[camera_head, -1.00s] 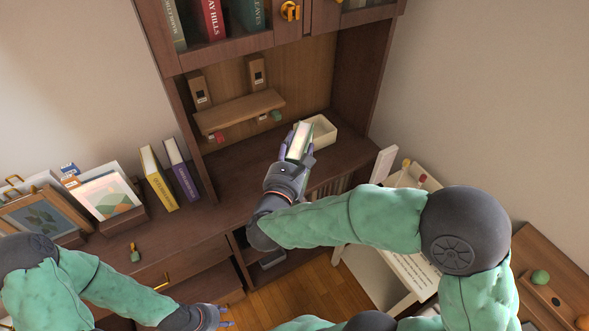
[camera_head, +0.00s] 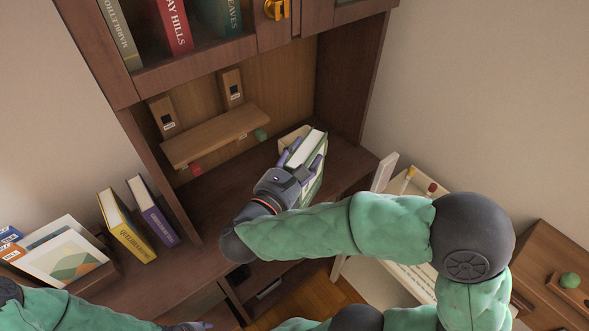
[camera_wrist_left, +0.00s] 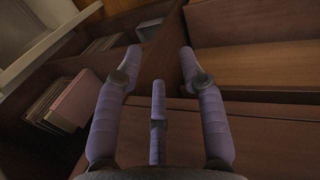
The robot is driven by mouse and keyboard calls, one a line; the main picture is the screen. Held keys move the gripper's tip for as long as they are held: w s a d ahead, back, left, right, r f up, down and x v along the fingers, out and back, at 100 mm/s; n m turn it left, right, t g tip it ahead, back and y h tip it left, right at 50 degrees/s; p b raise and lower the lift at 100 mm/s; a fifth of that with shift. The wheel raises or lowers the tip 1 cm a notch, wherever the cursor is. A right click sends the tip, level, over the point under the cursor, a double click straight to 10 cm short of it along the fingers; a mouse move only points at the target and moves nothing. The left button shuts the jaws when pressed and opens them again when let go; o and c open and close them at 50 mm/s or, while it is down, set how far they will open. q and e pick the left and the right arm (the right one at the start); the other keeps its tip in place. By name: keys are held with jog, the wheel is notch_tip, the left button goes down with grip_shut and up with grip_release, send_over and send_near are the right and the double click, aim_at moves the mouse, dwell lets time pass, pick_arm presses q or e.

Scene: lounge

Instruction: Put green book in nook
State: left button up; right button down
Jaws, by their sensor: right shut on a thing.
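My right gripper (camera_head: 303,165) is shut on a book, holding it over the desk shelf with its pale pages facing up. A green cover (camera_head: 318,183) shows along the book's right side; the fingers hide part of it. The nook (camera_head: 285,98) is the open recess under the upper cabinet, with a wooden back panel. The book is at the right front of this recess, and I cannot tell whether it touches the surface. My left gripper (camera_wrist_left: 155,65) is open and empty in the left wrist view, in front of brown drawer fronts.
A cream box (camera_head: 287,138) stands behind the book, partly hidden. A small wooden shelf (camera_head: 215,137) is in the recess. A yellow book (camera_head: 126,228) and a purple book (camera_head: 155,215) stand left of the cabinet's side wall. A white cart (camera_head: 385,172) is at the right.

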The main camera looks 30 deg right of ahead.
jog(key=w+d+f+b, duration=0.6)
jog(key=w+f, duration=0.4)
jog(key=f, duration=0.2)
jog(key=shift+d, duration=0.3)
jog(key=shift+f, duration=0.1)
jog(key=shift+f, duration=0.1)
jog(key=shift+c, duration=2.3)
grip_release()
